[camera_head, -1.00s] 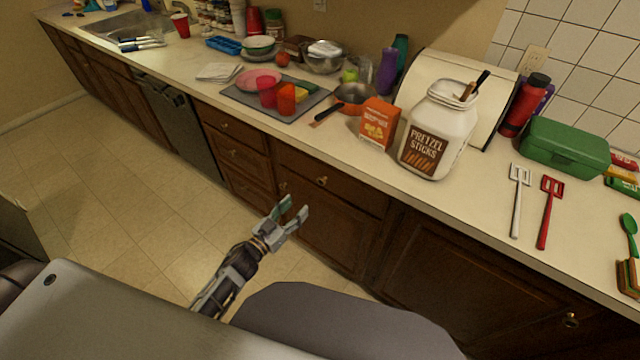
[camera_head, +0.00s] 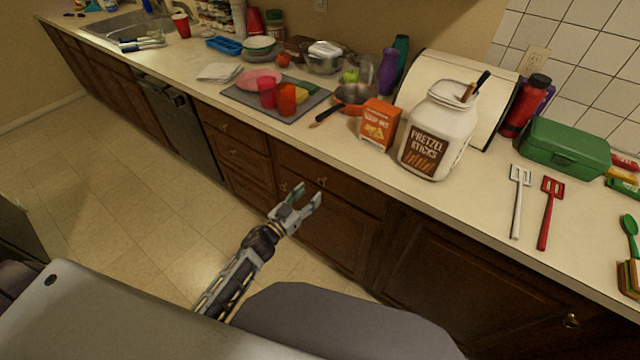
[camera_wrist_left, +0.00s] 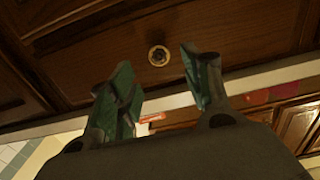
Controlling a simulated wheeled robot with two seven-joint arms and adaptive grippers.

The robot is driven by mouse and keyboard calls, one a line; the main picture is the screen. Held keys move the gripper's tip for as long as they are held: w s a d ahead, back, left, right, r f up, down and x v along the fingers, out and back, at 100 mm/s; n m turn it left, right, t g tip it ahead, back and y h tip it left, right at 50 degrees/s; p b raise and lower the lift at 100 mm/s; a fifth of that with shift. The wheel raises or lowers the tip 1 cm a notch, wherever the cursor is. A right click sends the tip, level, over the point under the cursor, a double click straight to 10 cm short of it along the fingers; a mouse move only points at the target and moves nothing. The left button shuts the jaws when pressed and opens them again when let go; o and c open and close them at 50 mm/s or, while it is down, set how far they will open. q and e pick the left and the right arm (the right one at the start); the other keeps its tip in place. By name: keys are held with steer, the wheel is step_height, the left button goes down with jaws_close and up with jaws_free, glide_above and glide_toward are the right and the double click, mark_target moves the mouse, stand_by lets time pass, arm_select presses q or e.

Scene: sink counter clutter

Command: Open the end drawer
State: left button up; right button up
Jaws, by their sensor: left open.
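The end drawer (camera_head: 345,190) is a dark wood front under the counter, shut flush with the cabinet. Its small round brass knob (camera_head: 322,181) shows just beyond my left gripper (camera_head: 308,192). The gripper is open and empty, with its fingers pointing at the drawer. In the left wrist view the knob (camera_wrist_left: 158,56) appears between and ahead of the two green-padded fingertips (camera_wrist_left: 156,72) on the drawer front (camera_wrist_left: 215,45). The fingers look apart from the knob, though the exact distance is hard to tell. My right gripper is not in view.
The counter (camera_head: 480,210) above holds a pretzel jar (camera_head: 438,135), an orange box (camera_head: 378,124) and a pan (camera_head: 350,96) near its edge. The floor (camera_head: 130,200) is clear.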

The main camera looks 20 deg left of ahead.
mark_target(321, 182)
arm_select(q)
steer(key=shift+x, duration=3.5)
jaws_close()
